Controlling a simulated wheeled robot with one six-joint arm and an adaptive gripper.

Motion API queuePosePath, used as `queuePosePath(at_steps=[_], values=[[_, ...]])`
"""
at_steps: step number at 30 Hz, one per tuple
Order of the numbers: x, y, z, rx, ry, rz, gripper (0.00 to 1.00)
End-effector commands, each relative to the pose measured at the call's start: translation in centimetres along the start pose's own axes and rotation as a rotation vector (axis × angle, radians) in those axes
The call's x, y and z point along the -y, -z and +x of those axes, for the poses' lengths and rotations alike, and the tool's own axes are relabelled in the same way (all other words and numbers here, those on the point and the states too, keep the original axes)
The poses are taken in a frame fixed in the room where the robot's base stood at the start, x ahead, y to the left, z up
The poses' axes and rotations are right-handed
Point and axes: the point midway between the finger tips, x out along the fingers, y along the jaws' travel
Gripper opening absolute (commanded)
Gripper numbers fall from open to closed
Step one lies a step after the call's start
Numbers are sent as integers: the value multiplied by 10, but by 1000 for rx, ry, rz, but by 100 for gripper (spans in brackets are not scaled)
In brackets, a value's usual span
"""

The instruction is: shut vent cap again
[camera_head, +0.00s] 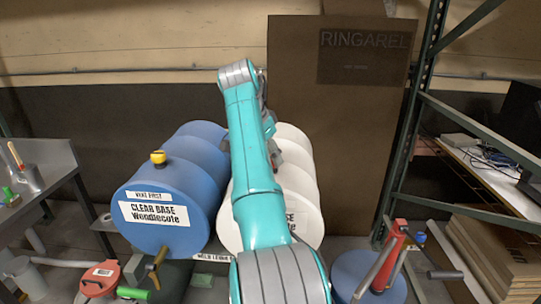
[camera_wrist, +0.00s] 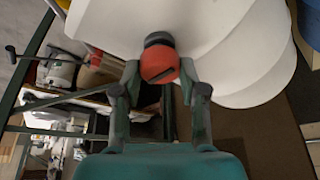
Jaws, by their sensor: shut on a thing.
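A red vent cap (camera_wrist: 160,65) with a slot on its face sits on a dark fitting (camera_wrist: 158,39) at the white drum (camera_wrist: 232,40) in the wrist view. My gripper (camera_wrist: 159,73) has one finger on each side of the red cap and is shut on it. In the head view the white drum (camera_head: 301,185) lies on its side behind my arm. My arm hides the red cap and most of my gripper there. I cannot tell how far the cap is turned.
A blue drum (camera_head: 190,182) with a yellow cap (camera_head: 158,157) on top lies left of the white drum. A green rack post (camera_head: 408,120) stands to the right. A metal bench (camera_head: 45,160) is at the left. A red-handled tool (camera_head: 389,250) stands at front right.

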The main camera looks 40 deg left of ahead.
Motion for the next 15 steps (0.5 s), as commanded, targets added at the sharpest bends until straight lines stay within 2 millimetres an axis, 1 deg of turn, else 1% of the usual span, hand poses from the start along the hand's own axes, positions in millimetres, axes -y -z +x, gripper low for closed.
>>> queuePosePath(at_steps=[13,14,15], values=[[0,-1,1,2,-6,8,7],[0,-1,1,2,-6,8,44],[0,-1,1,2,-6,8,54]])
